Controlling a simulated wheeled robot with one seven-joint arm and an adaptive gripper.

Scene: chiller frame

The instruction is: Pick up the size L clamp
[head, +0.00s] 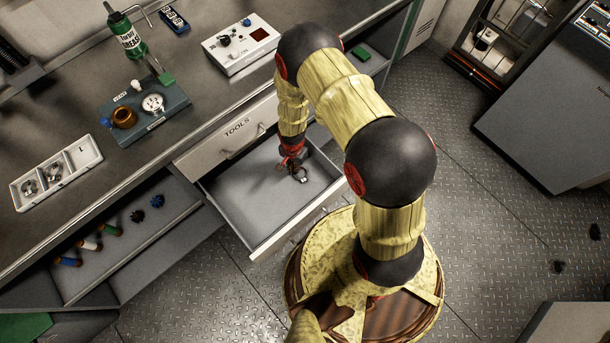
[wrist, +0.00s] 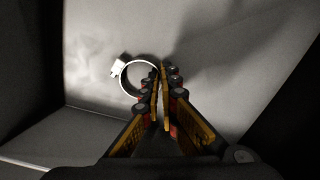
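A silver ring-shaped clamp (wrist: 122,82) with a small screw block on its left shows in the wrist view. In the head view the clamp (head: 304,179) is in the open tools drawer (head: 239,208). No size mark is readable on it. My gripper (wrist: 162,72) points down into the drawer, its two fingers close together. The clamp's right side meets the fingertips and is partly hidden by them; the fingers appear shut on its band. In the head view my gripper (head: 292,163) is small and dark. I cannot tell whether the clamp touches the drawer floor.
A white tray (head: 57,172) on the bench holds clamps in two compartments; the one marked L is empty. A lower open drawer (head: 125,240) at left holds several coloured items. A blue-grey fixture (head: 143,113) and a white control box (head: 241,43) stand on the bench.

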